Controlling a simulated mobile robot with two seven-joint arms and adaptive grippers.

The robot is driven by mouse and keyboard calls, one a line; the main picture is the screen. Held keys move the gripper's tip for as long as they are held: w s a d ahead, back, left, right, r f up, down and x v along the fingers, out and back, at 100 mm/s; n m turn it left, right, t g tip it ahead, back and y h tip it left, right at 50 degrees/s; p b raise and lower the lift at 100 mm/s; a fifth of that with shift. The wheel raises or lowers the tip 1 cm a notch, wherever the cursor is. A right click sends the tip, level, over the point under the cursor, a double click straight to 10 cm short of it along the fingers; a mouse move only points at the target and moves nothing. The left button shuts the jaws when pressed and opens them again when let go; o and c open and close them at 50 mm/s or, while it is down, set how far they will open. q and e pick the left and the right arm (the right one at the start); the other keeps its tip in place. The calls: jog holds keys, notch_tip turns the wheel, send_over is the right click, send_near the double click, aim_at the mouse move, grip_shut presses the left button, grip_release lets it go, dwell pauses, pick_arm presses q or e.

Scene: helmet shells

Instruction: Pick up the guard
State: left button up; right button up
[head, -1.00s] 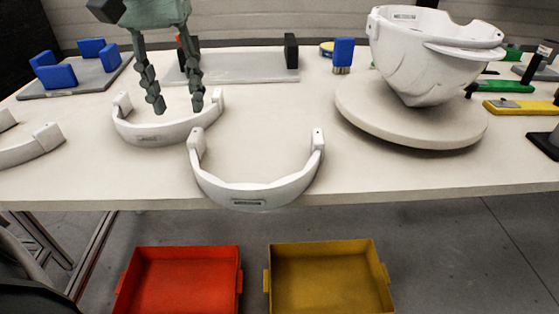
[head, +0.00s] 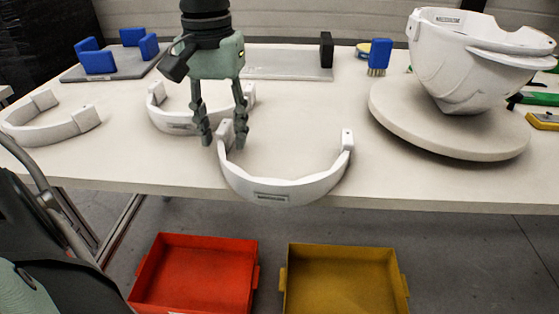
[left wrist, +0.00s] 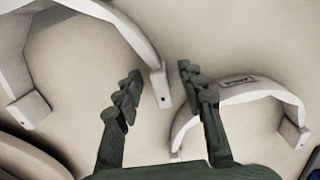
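Three white curved guards lie on the table in the head view. The front guard (head: 285,189) is at the table's front edge, the second guard (head: 178,122) is behind my left gripper, and the third guard (head: 52,130) is at the left. My left gripper (head: 224,138) points down, open, with its fingertips on either side of the front guard's left end. In the left wrist view that guard (left wrist: 118,25) reaches toward the gap between the open fingertips (left wrist: 159,74); I cannot tell whether they touch it. The second guard (left wrist: 245,92) partly shows behind the right finger. My right gripper is not in view.
A white helmet shell (head: 470,60) stands on a round turntable (head: 440,130) at the right. A grey plate with blue blocks (head: 115,72) is at the back left. A red bin (head: 200,275) and a yellow bin (head: 345,280) are below the table's front edge.

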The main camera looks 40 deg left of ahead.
pick_arm(q)
jog(key=shift+c, duration=0.2)
grip_shut()
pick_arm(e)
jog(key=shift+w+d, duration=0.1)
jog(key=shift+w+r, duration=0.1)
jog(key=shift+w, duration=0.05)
pick_arm(q)
jog(key=shift+r, duration=0.15)
jog(key=shift+r, duration=0.25)
jog(key=r, duration=0.2)
jog(key=a+r, duration=0.1)
jog(key=r, duration=0.1)
jog(key=shift+s+r, duration=0.15)
jog(key=shift+s, duration=0.05)
jog(key=s+a+r+b, duration=0.1)
jog(key=s+a+r, duration=0.3)
jog(key=a, duration=0.5)
notch_tip(320, 180, up, 2)
jog(key=shift+s+a, duration=0.25)
jog(key=shift+s, duration=0.15)
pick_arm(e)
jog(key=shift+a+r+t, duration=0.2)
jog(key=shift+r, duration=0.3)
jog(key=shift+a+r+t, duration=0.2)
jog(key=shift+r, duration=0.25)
